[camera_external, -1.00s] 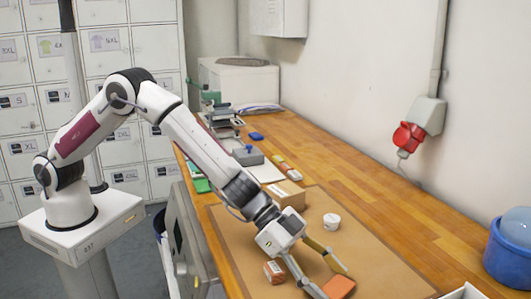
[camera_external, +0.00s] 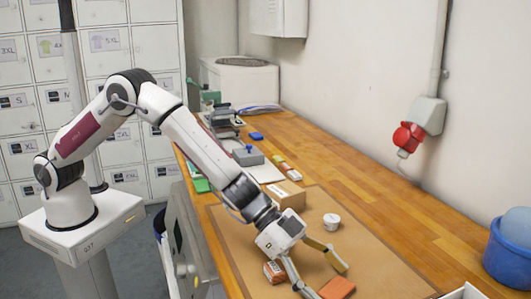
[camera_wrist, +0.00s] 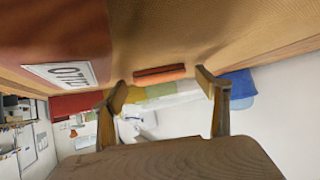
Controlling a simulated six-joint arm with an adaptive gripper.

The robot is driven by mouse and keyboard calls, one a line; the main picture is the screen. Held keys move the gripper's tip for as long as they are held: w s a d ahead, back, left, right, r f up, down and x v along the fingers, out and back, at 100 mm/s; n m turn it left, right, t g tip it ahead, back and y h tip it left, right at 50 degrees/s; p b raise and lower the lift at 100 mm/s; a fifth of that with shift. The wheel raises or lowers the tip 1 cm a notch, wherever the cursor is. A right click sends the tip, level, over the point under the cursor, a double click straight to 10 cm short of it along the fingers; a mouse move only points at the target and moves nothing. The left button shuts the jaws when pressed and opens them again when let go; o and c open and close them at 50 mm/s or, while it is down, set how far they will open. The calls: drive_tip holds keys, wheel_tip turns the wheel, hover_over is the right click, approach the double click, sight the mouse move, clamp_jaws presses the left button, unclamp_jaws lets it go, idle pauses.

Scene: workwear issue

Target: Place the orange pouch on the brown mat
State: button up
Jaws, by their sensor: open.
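The orange pouch (camera_external: 337,288) lies flat on the brown mat (camera_external: 375,263), near the mat's front part. My gripper (camera_external: 328,281) is open just beside the pouch, low over the mat, with no object held. In the wrist view the pouch (camera_wrist: 160,74) shows beyond and between the two spread fingertips of my gripper (camera_wrist: 161,84). It appears apart from the fingers.
A small reddish-brown box (camera_external: 274,271) stands close beside my gripper; a labelled box fills the upper left of the wrist view (camera_wrist: 40,35). A white round container (camera_external: 331,222) and a cardboard box (camera_external: 287,195) stand farther back. A blue bucket (camera_external: 508,255) is at right.

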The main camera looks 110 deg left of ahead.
drive_tip(key=shift+r, duration=0.2)
drive_tip(key=shift+s+r, duration=0.3)
drive_tip(key=shift+s, duration=0.15)
drive_tip(key=shift+v, duration=5.45)
